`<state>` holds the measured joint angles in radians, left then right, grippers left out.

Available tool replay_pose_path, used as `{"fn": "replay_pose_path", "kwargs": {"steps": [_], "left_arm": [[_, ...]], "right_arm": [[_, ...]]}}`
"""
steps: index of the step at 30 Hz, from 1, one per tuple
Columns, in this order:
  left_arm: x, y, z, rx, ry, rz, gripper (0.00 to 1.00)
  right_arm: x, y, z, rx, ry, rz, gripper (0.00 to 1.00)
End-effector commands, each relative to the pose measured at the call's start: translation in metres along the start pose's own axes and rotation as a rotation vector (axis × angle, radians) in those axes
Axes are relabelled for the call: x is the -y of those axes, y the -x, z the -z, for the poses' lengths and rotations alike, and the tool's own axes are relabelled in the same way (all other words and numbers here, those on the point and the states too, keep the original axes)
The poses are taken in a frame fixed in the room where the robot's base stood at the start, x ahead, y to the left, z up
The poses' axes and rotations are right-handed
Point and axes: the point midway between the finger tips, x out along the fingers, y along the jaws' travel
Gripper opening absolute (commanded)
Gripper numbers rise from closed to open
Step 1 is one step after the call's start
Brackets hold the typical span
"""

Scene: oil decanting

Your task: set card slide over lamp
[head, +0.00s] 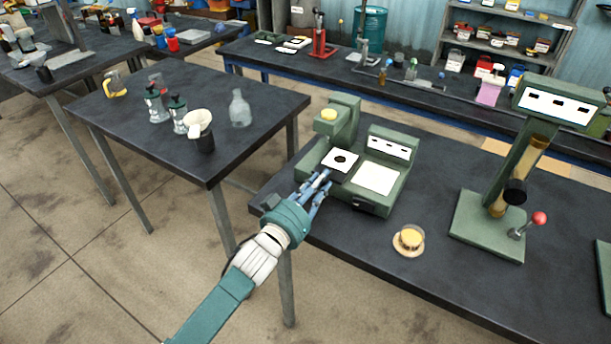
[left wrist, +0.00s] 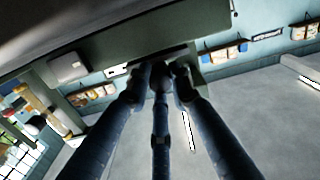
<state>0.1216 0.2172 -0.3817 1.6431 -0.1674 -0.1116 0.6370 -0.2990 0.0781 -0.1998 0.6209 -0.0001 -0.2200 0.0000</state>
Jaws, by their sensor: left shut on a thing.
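The card slide (head: 341,159) is a white square with a dark ring around a small light centre. It is over the left part of a green bench device (head: 377,195), below an overhanging head with a yellow cap (head: 328,114). My left gripper (head: 323,180) is shut on the slide's near side, reaching in from the front left. In the left wrist view the fingers (left wrist: 163,78) close together at a dark, thin edge. No lit lamp shows; what lies under the slide is hidden. I cannot tell whether the slide rests on the device. My right gripper is not in view.
A small dish with amber liquid (head: 409,240) stands in front of the device. A tall green stand (head: 490,226) with a red-knobbed lever is to the right. The left table (head: 225,155) holds a glass flask (head: 239,109) and several small vessels. Bare tabletop lies between dish and stand.

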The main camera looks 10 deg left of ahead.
Motion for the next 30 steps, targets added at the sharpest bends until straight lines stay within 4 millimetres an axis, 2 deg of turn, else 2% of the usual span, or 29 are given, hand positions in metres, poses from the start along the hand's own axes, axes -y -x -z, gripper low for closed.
{"fn": "replay_pose_path", "kwargs": {"steps": [1,3,9,12,18,29,30], "left_arm": [[-0.019,0.001,-0.004,0.001,0.013,-0.006,0.0],[-0.036,0.001,-0.008,0.001,0.013,-0.006,0.0],[-0.076,0.001,-0.018,0.001,0.008,-0.004,0.0],[-0.09,0.001,-0.021,0.001,0.006,-0.003,0.0],[-0.104,0.001,-0.024,0.0,0.0,-0.002,0.0],[-0.107,0.001,-0.025,0.0,0.002,-0.006,0.0],[-0.107,0.001,-0.025,0.001,0.002,-0.006,0.29]], "right_arm": [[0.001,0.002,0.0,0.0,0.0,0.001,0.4],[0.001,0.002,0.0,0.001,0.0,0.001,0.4],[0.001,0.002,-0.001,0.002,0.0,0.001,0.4],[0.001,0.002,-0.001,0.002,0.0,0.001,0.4],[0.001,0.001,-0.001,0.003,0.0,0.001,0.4],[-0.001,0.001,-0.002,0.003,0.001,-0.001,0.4],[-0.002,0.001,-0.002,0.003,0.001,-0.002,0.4]]}}
